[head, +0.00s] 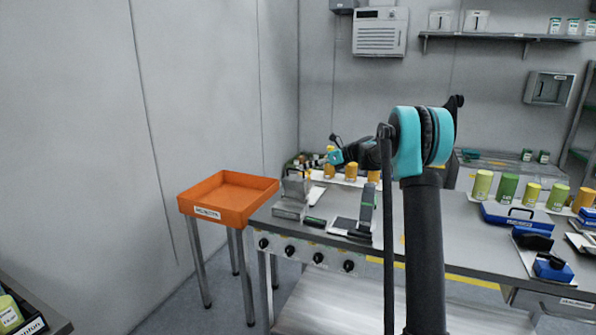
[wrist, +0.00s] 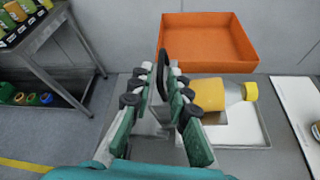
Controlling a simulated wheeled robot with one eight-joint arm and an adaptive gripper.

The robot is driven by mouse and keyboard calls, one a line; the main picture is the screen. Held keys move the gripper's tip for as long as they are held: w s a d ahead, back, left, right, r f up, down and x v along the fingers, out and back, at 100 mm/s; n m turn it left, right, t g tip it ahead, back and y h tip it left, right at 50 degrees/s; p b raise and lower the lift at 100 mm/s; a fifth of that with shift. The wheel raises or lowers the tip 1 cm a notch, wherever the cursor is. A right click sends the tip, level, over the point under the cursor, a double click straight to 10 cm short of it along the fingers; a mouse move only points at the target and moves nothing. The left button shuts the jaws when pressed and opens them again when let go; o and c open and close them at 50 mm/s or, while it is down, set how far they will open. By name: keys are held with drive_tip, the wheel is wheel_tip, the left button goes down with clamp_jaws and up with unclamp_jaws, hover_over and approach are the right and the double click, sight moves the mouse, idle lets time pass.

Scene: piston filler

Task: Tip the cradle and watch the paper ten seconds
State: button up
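In the wrist view, a yellow bottle (wrist: 209,95) with a pale neck lies on its side, neck to the right. It rests on a grey block on a white-edged tray or sheet (wrist: 238,136); I take the block as the cradle, but it is partly hidden. My gripper (wrist: 163,76) has its fingers either side of an upright dark, flat, rounded piece (wrist: 164,62). The fingertips are close to it; contact is unclear. In the head view, my gripper (head: 334,156) is small above the table's far left part. A white sheet (wrist: 293,108) lies at the right.
An orange tray (head: 217,216) on legs stands left of the steel table (head: 424,235). Grey blocks (head: 290,208) and a black-and-white device (head: 352,226) sit near the table's front left. Green and yellow containers (head: 507,188) and blue cases (head: 517,218) stand at the right.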

drive_tip(key=v, duration=0.6)
drive_tip(key=shift+d, duration=0.1)
drive_tip(key=s+d+f+n+h, duration=0.4)
drive_tip(key=s+f+n, duration=0.4)
drive_tip(key=s, duration=0.8)
drive_tip(key=s+d+f+n+h, duration=0.4)
drive_tip(key=s+f+n, duration=0.3)
drive_tip(key=s, duration=0.9)
drive_tip(key=s+d+f+n+t+h, duration=0.1)
drive_tip(key=s+d+f+n+h, duration=0.4)
drive_tip(key=s, duration=1)
wheel_tip(320, 180, down, 4)
drive_tip(key=d+n, duration=0.1)
drive_tip(key=n, duration=0.3)
drive_tip(key=shift+s+d+r, duration=0.15)
drive_tip(key=shift+s+d, duration=0.05)
drive_tip(key=shift+s, duration=0.2)
idle(1.6)
